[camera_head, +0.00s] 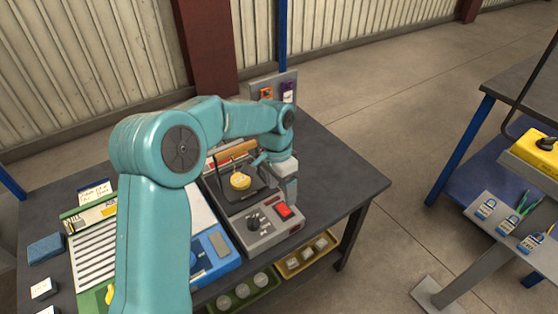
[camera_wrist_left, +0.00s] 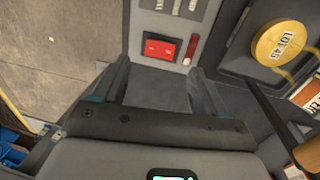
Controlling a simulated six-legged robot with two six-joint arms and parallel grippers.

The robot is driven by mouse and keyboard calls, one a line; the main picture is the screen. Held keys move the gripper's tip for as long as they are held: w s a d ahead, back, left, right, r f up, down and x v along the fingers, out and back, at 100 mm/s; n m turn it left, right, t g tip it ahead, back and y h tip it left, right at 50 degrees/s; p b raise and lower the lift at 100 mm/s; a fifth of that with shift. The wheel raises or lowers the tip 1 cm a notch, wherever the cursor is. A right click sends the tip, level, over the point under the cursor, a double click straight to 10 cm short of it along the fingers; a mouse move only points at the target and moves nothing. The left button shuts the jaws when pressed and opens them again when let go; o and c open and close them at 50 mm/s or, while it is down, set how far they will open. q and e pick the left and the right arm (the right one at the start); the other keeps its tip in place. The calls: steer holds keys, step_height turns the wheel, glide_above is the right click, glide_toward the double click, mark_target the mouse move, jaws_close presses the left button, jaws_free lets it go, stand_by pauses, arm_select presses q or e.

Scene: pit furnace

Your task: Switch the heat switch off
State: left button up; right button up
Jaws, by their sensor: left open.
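The heat switch is a red rocker (camera_head: 283,211) on the sloped front panel of the grey pit furnace (camera_head: 262,238), right of a black knob. In the left wrist view the red rocker (camera_wrist_left: 160,49) shows just beyond and between my fingertips, not visibly touched. My left gripper (camera_head: 291,192) is over the right side of the furnace, pointing down near the switch. In the wrist view my left gripper (camera_wrist_left: 158,75) is open and empty, its fingers on either side of the line to the rocker. My right gripper is out of view.
A small red indicator (camera_wrist_left: 192,48) is beside the rocker. A blue box (camera_head: 212,245) stands left of the furnace. The bench's right end (camera_head: 350,190) is clear.

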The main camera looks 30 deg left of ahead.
arm_select(q)
step_height(320, 180, up, 11)
steer(key=a+p, duration=0.1)
steer(key=shift+w+a+f, duration=0.15)
steer(key=shift+w, duration=0.15)
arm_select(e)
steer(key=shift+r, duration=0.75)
